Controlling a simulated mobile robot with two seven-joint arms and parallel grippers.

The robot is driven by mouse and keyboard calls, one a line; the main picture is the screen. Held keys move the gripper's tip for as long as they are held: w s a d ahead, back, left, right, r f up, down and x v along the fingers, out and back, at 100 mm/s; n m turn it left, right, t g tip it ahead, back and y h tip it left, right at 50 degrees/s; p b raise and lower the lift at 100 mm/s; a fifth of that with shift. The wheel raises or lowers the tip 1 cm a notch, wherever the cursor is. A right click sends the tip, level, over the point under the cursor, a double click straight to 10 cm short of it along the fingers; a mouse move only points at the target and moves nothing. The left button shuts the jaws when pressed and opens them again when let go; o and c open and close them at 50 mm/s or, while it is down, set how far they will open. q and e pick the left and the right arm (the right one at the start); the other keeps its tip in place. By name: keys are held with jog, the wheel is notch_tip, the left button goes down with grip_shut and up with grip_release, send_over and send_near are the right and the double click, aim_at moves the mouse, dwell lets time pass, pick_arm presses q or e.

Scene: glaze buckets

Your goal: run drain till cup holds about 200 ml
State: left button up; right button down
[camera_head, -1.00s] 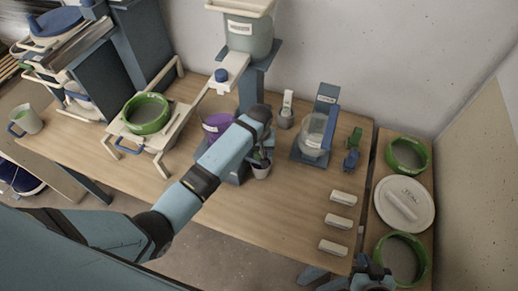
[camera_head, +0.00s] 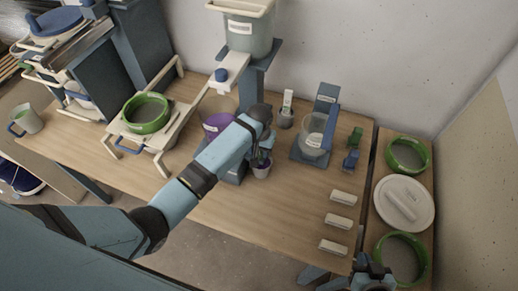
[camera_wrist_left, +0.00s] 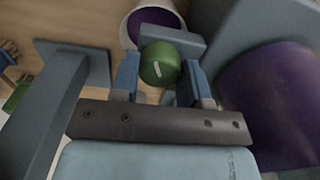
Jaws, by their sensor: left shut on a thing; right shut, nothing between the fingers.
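My left gripper (camera_wrist_left: 160,85) is shut on a green knob (camera_wrist_left: 161,66) with a white mark, held between its blue fingers. A cup (camera_wrist_left: 131,30) with purple liquid inside shows just beyond the knob in the left wrist view. In the head view a small pale cup (camera_head: 262,172) stands beside my left gripper (camera_head: 260,142), partly hidden by it. The labelled bucket of purple glaze (camera_head: 214,123) is left of the gripper and partly covered by my arm. Its purple side (camera_wrist_left: 270,105) fills the right of the wrist view. My right gripper (camera_head: 372,280) is shut and empty at the bottom edge.
A clear labelled container (camera_head: 313,137) on a blue stand is to the right. Several white blocks (camera_head: 340,221) lie at the table's right. A raised bucket (camera_head: 247,38) stands behind. Green-rimmed sieves (camera_head: 147,112) sit left and far right. The front middle table is clear.

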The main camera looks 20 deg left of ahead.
pick_arm(q)
jog(key=m, duration=0.4)
jog(key=shift+m, duration=0.4)
jog(key=shift+r, duration=0.1)
jog(key=shift+w, duration=0.1)
jog(key=o, duration=0.9)
notch_tip(320, 180, up, 14)
jog(key=shift+f+b, duration=0.15)
jog(key=shift+b, duration=0.65)
